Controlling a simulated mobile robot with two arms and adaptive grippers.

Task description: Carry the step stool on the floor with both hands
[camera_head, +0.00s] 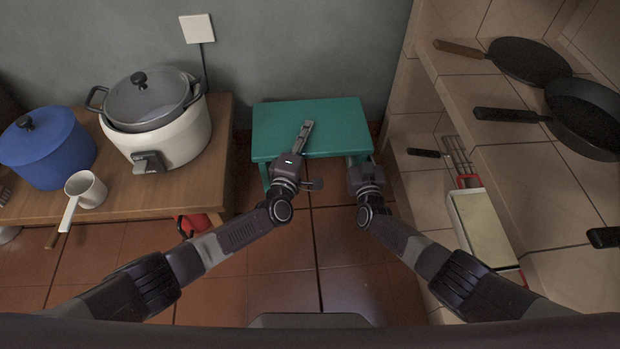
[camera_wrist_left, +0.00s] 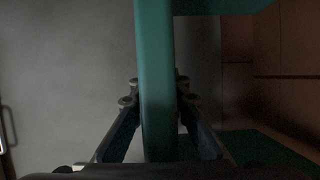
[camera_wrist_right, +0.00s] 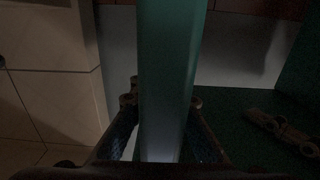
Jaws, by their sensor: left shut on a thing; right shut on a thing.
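The green step stool (camera_head: 335,112) stands on the floor against the grey wall, in the middle of the head view. My left gripper (camera_head: 303,138) is at the stool's front edge, with a finger lying over the top. In the left wrist view its fingers close on both sides of a green part of the stool (camera_wrist_left: 155,60). My right gripper (camera_head: 361,164) is at the front right corner. In the right wrist view its fingers close on both sides of a green part (camera_wrist_right: 170,70). The right gripper's fingertips are hidden in the head view.
A wooden table (camera_head: 219,140) on the left bears a rice cooker (camera_head: 165,125), a blue pot (camera_head: 48,150) and a white ladle-like cup (camera_head: 85,190). A red object (camera_head: 197,223) is by the table. The tiled counter (camera_head: 505,160) with pans is on the right. Tiled floor lies open between.

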